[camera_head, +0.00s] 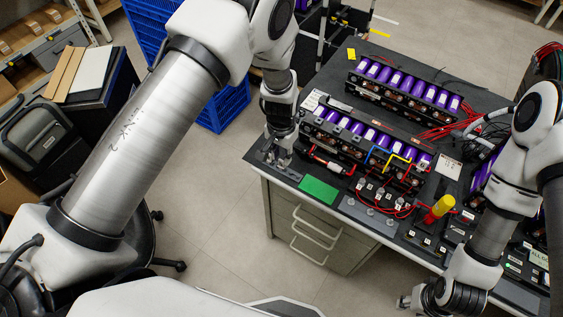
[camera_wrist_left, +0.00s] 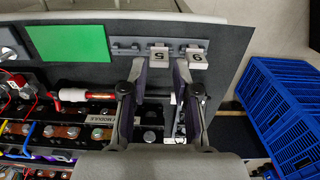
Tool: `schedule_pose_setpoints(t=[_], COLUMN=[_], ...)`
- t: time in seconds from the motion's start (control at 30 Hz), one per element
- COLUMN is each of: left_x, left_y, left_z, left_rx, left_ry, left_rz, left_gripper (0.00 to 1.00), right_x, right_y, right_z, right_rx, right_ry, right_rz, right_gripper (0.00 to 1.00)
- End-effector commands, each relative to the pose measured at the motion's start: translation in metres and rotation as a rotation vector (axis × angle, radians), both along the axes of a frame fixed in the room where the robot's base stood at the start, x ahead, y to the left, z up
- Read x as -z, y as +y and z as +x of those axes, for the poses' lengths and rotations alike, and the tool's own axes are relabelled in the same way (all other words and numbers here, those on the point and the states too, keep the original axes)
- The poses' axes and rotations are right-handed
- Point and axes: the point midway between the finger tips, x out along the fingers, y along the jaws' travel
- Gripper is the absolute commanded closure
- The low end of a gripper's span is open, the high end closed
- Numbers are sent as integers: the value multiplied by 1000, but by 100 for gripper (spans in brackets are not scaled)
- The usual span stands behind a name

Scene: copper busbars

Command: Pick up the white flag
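Two small white flags sit on a grey holder at the bench edge in the left wrist view: the white flag marked 5 (camera_wrist_left: 159,56) and the white flag marked 6 (camera_wrist_left: 196,61). My left gripper (camera_wrist_left: 160,68) is open. Its fingertips are on either side of flag 5, with a visible gap on the left. Flag 6 lies just outside the right finger.
A green card (camera_head: 319,190) lies beside the holder. Purple battery modules (camera_head: 365,135) with busbars and red cables fill the bench behind. A yellow-handled tool (camera_head: 440,207) stands further right. A blue crate (camera_wrist_left: 285,110) stands on the floor beyond the bench edge.

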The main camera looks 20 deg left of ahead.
Motion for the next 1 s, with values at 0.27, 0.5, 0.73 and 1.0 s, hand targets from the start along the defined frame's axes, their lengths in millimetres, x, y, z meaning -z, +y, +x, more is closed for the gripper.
schedule_pose_setpoints(t=[0.27,0.5,0.73,1.0], left_x=[34,35,34,28], left_y=[0,0,0,2], left_z=[1,0,0,1], left_rx=[0,0,0,-1], left_ry=[0,0,1,0], left_rz=[0,0,0,0], left_gripper=[71,88,89,89], right_x=[-8,-8,-8,-13], right_y=[0,0,0,0], right_z=[0,0,0,0], right_rx=[0,0,0,0], right_ry=[0,0,0,0], right_rz=[0,0,0,0], right_gripper=[60,60,60,60])
